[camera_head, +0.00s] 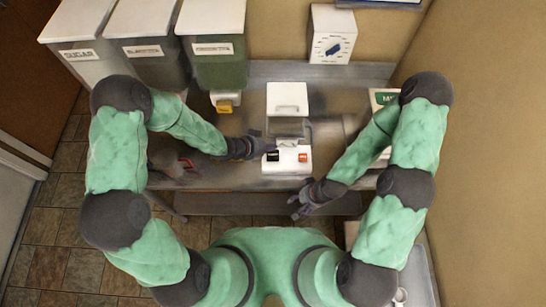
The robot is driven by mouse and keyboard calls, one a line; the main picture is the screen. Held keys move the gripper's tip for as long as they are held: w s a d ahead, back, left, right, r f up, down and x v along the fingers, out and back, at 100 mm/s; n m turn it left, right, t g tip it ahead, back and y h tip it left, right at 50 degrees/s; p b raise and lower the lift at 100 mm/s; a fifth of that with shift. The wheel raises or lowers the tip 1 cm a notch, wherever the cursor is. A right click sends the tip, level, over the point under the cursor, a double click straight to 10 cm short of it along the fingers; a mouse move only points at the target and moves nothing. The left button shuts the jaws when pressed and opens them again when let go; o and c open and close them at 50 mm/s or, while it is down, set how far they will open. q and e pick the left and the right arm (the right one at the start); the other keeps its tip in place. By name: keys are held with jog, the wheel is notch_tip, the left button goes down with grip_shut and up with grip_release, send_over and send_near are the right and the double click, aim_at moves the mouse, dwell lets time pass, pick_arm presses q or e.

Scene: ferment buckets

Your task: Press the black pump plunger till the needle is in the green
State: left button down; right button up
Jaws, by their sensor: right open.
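A white device (287,163) stands at the front middle of the grey bench. A black square part (272,156) is on its left front and an orange one (303,157) on its right front. The black part may be the pump plunger; I cannot tell surely. No gauge needle or green zone is readable. My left gripper (261,148) is at the device's left side, just above and left of the black part; contact and jaw opening are unclear. My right gripper (299,204) is open and empty in front of the bench, below the device.
Three labelled bins (213,48) stand at the back left, with a yellow tap-like part (226,103) below the green one. A white box with a blue dial (333,47) stands at the back. A green-labelled white item (384,98) is at the right. A dark, red-marked object (175,165) lies left.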

aim_at(271, 155)
pick_arm(q)
jog(key=shift+f+b, duration=0.75)
jog(key=shift+f, duration=0.55)
jog(key=shift+f, duration=0.1)
dwell(0.3)
jog(key=shift+f+b, duration=0.3)
jog(key=shift+b, duration=0.1)
jog(key=shift+s+f+b, duration=0.1)
jog(key=shift+f+b, duration=1.2)
jog(key=shift+f, duration=0.3)
dwell(1.6)
jog(key=shift+r, duration=0.1)
jog(key=shift+r+p, duration=1.55)
jog(key=shift+r, duration=0.4)
jog(key=shift+r+p, duration=2.05)
jog(key=shift+r, duration=0.5)
